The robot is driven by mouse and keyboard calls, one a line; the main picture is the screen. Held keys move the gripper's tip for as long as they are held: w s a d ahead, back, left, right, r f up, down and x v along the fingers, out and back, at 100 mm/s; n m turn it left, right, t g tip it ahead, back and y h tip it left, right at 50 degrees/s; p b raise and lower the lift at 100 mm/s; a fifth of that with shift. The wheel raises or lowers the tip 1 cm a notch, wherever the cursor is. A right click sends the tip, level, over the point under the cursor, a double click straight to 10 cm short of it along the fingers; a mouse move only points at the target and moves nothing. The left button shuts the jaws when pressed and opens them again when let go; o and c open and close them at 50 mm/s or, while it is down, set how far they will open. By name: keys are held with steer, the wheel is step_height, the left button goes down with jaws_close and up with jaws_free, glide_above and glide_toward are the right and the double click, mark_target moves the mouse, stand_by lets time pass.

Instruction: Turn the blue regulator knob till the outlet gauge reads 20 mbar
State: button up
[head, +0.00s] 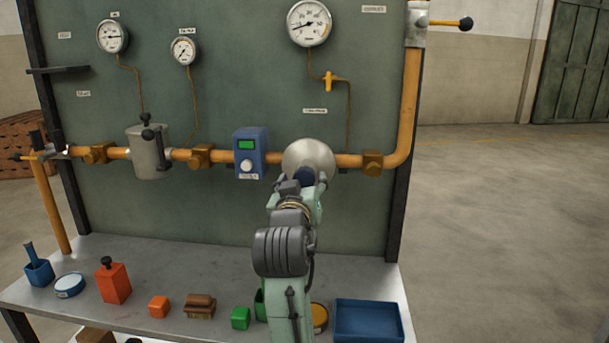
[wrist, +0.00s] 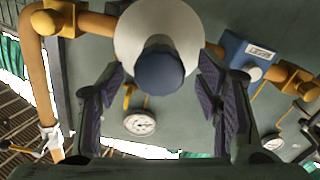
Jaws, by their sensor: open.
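The blue regulator knob (wrist: 159,72) sits at the front of a round pale regulator body (wrist: 130,40) in the wrist view. In the head view the regulator body (head: 309,157) is on the yellow pipe, and my gripper (head: 305,183) is in front of it, hiding most of the knob. In the wrist view my gripper (wrist: 162,95) is open, with one dark finger on each side of the knob and gaps to both. The large gauge (head: 310,23) above the regulator has its needle pointing to the lower left; its exact reading is too small to tell.
A blue box with a green display (head: 250,153) is on the pipe left of the regulator. A yellow small valve (head: 328,82) hangs below the large gauge. The bench (head: 215,259) below carries several blocks, a red container (head: 113,283) and a blue tray (head: 368,319).

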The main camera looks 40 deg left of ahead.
steer(key=shift+w+a, duration=0.35)
steer(key=shift+w, duration=0.3)
steer(key=shift+c, duration=0.4)
steer(key=c, duration=1.1)
